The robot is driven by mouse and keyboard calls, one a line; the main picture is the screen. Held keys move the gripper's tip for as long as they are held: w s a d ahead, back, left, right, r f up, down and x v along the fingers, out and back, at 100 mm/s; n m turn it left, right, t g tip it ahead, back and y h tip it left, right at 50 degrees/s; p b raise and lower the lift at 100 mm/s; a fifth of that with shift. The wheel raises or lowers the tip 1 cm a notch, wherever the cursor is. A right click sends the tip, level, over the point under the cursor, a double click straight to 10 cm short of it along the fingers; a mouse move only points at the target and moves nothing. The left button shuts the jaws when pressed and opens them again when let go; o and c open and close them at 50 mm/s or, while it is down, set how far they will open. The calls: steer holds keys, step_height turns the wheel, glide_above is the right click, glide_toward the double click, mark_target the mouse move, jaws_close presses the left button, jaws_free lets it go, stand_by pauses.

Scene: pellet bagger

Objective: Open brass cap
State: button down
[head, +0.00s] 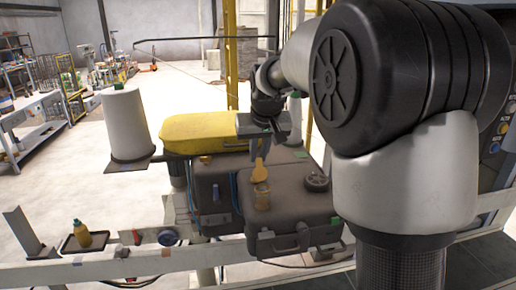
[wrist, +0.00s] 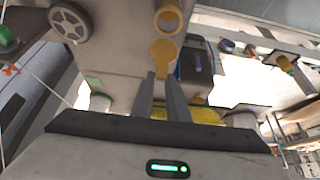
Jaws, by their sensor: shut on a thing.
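The brass cap (head: 260,171) stands tilted up above a brass filler neck (head: 262,194) on top of the dark machine housing. In the wrist view the cap (wrist: 163,51) is a round brass disc beside the ring-shaped neck (wrist: 168,19), whose opening is uncovered. My gripper (head: 259,153) is above the housing, pointing down at the cap. In the wrist view my gripper's fingertips (wrist: 160,76) are close together at the cap's edge, shut on it. The exact contact is small and partly hidden by the fingers.
A dark handwheel (head: 317,182) sits on the housing right of the neck. A yellow cover (head: 195,132) lies behind, and a white cylinder (head: 126,124) stands at left. A small tray (head: 72,244) with a yellow bottle (head: 82,233) is at the front left rail.

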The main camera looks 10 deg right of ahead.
steer(key=shift+w, duration=0.1)
stand_by(0.3)
steer(key=c, duration=1.7)
jaws_free()
steer(key=b+v, duration=0.1)
steer(key=v, duration=1.6)
steer(key=shift+r, duration=0.2)
steer(key=s+f, duration=0.5)
steer(key=s, duration=0.3)
steer(key=s+f, duration=0.6)
steer(key=s, duration=0.3)
steer(key=s+f, duration=0.5)
steer(key=s, duration=0.3)
steer(key=shift+s+d+f, duration=0.1)
steer(key=shift+s+f, duration=0.05)
steer(key=shift+f, duration=0.1)
